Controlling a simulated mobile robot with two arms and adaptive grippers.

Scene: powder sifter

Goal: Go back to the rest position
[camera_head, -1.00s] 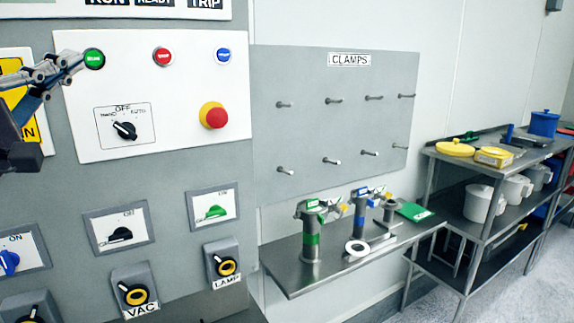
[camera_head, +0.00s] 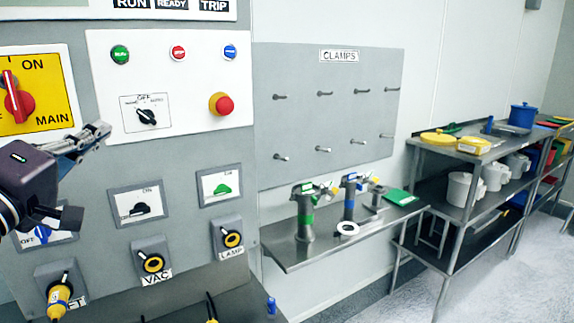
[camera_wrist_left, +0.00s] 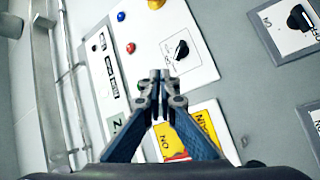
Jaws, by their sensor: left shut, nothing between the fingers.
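My left gripper (camera_head: 98,133) is in front of the grey control panel (camera_head: 90,175), below the white button plate and to the right of the yellow main switch plate. Its fingers are closed together with nothing between them, as the left wrist view also shows (camera_wrist_left: 162,80). The fingertips appear apart from the panel, though the exact gap is hard to judge. The green button (camera_head: 120,54), red button (camera_head: 178,52) and blue button (camera_head: 230,51) are above and to the right of it. My right gripper is not in view.
A red emergency stop (camera_head: 222,104) and a black selector (camera_head: 147,117) stick out of the panel. A steel shelf (camera_head: 290,250) with clamps and tools stands to the right. A rack (camera_head: 445,155) of pots and lids is farther right, with clear floor beside it.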

